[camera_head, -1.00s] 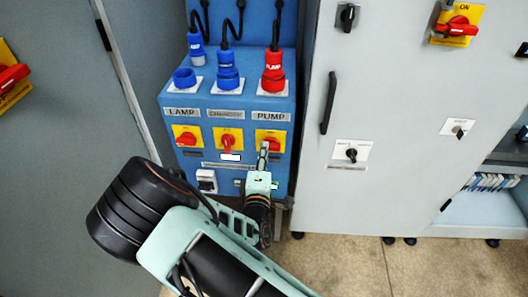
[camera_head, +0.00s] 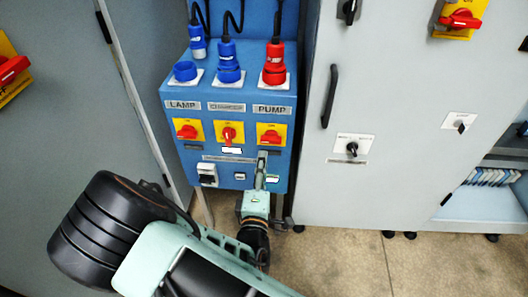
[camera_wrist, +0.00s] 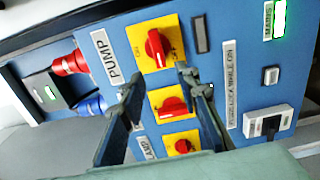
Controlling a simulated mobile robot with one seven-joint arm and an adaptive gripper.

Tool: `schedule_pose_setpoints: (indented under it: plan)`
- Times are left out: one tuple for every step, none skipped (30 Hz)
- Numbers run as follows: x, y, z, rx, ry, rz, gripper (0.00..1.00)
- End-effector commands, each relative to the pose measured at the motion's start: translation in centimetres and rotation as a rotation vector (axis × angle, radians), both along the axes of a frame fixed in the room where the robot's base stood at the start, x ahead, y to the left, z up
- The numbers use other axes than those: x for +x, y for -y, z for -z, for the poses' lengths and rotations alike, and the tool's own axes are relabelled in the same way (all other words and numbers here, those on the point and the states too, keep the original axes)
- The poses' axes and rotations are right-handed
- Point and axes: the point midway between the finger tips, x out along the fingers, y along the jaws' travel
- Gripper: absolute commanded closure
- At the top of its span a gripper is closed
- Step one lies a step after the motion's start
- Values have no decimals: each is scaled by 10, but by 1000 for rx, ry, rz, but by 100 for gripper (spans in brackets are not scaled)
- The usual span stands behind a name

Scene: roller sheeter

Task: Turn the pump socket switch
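The pump switch (camera_head: 271,135) is a red knob on a yellow plate under the PUMP label (camera_head: 272,110), at the right of the blue box. Its handle lies roughly crosswise, parallel to the label. In the wrist view the knob (camera_wrist: 157,48) shows near the top, just beyond my fingertips. My gripper (camera_head: 262,158) is below and in front of the switch in the head view. In the wrist view my gripper (camera_wrist: 160,84) is open, with its two fingers apart and nothing between them. The fingers appear clear of the knob.
The middle switch (camera_head: 229,134) has an upright handle; the LAMP switch (camera_head: 188,131) lies crosswise. A red plug (camera_head: 275,66) and a blue plug (camera_head: 228,62) stand above. A grey cabinet (camera_head: 400,130) stands close on the right. A white breaker (camera_head: 207,174) sits low on the box.

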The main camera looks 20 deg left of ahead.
Motion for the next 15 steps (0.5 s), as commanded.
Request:
schedule_pose_setpoints:
  plan:
    - [-10, 1, 0, -1, -1, -4, 70]
    - [-15, 3, 0, -1, -1, -3, 70]
    - [-21, 4, 0, -2, -2, -3, 70]
    - [-25, 5, 1, -1, -2, -3, 70]
    - [-28, 6, 0, -1, -1, -2, 70]
    - [-32, 7, 0, -1, 0, -2, 70]
    - [-34, 7, 0, -1, 0, -2, 70]
    - [-36, 8, 0, -1, 0, -2, 70]
    - [-38, 9, 0, -1, 0, -1, 70]
    - [-38, 9, 0, 0, 0, 0, 70]
    - [-39, 9, 0, 0, 0, 0, 70]
    - [-39, 9, 0, 0, 0, 0, 70]
    - [-39, 9, 0, 0, 0, 0, 70]
    - [-39, 9, 0, 0, 0, 0, 70]
    - [-39, 9, 0, 0, 0, 0, 70]
